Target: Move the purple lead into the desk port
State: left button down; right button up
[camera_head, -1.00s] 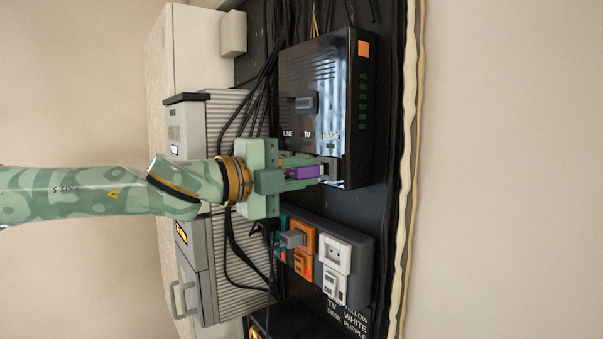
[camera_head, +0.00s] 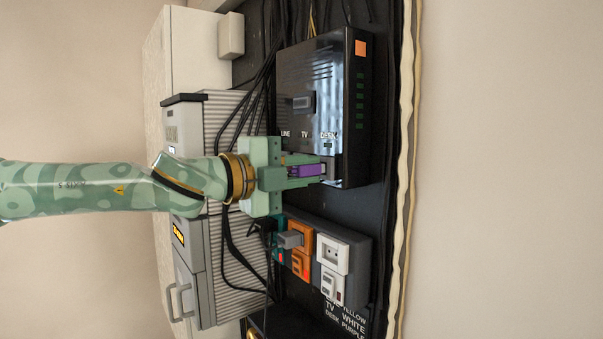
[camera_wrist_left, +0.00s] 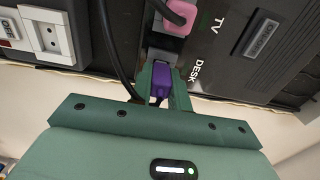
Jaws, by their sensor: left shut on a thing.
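The purple lead's plug (camera_head: 307,170) is held between the fingers of my left gripper (camera_head: 308,172), which is shut on it. It also shows in the left wrist view (camera_wrist_left: 161,80), with the gripper's fingers (camera_wrist_left: 163,90) on both sides. The desk port (camera_wrist_left: 162,50) is a grey socket by the DESK label on the black box (camera_head: 318,75). The plug points at this port and its front end is right at it. I cannot tell how deep the plug sits, as the fingers partly hide the joint. My right gripper is not in view.
A pink plug (camera_wrist_left: 178,14) sits beside the desk port, near the TV label. A socket strip with white (camera_head: 334,255) and orange (camera_head: 301,243) outlets lies below in the head view. Black cables (camera_head: 262,95) run behind my gripper.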

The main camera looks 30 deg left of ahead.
pick_arm(q)
jog(key=shift+w, duration=0.15)
jog(key=c, duration=1.2)
grip_release()
jog(key=shift+c, duration=0.2)
jog(key=shift+s+a+r, duration=0.1)
jog(key=shift+s+a, duration=0.1)
jog(key=shift+s, duration=0.35)
jog(key=b+v, duration=0.3)
jog(key=v, duration=1.2)
jog(key=shift+b, duration=0.3)
